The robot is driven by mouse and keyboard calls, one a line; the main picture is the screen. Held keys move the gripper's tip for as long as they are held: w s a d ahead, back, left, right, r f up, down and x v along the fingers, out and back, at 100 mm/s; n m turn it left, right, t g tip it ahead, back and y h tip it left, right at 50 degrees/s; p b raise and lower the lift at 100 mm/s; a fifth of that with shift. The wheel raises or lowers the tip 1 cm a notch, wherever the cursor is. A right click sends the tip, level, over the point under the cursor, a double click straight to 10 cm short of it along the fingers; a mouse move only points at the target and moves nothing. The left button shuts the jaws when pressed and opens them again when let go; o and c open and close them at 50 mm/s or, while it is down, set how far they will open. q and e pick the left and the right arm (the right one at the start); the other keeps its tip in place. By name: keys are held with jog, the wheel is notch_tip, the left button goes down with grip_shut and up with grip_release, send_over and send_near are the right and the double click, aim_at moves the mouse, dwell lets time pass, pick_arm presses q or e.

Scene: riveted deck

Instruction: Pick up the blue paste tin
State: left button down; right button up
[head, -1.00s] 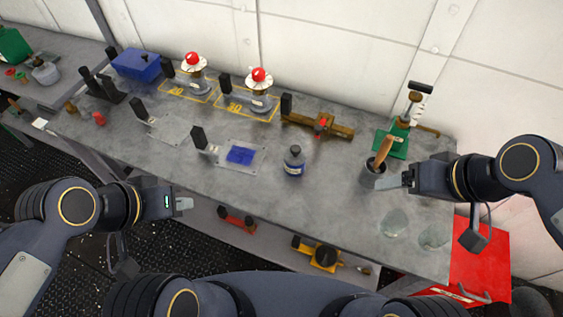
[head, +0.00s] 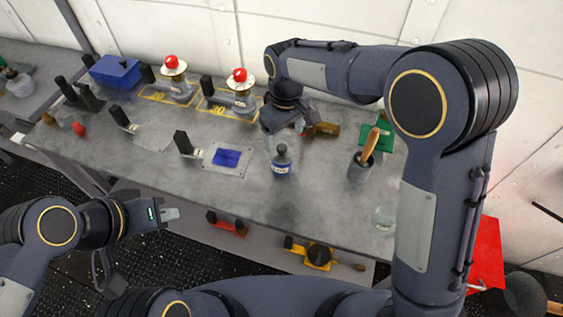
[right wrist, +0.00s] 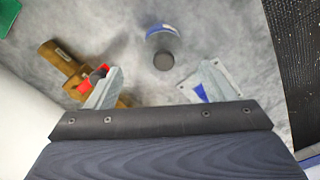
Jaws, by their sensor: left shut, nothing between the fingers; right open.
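The blue paste tin, which I take to be the small round container with a dark lid and blue label (head: 282,162), stands upright on the grey bench. It also shows in the right wrist view (right wrist: 162,42), seen from above. My right gripper (head: 285,135) points down just above and behind it. In the right wrist view my right gripper (right wrist: 162,84) is open and empty, with the tin beyond the gap between its fingertips. I cannot tell the exact height between them. My left gripper (head: 172,214) is shut and empty, off the bench's front edge.
A brown wooden and brass tool (right wrist: 66,66) lies behind the tin. A plate with a blue square (head: 226,158) lies left of the tin. A dark pot with a wooden handle (head: 361,172) stands to the right. Two red-topped stands (head: 240,85) are behind left. Bench in front of the tin is clear.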

aim_at(282, 154)
jog(key=shift+w+a+f, duration=0.1)
jog(key=shift+a+f, duration=0.25)
jog(key=shift+f, duration=0.4)
notch_tip(282, 154, down, 7)
jog(key=shift+d+p, duration=0.1)
jog(key=shift+p, duration=0.8)
jog(key=shift+s, duration=0.2)
jog(key=shift+c, duration=0.5)
jog(key=c, duration=1)
jog(key=shift+r, duration=0.2)
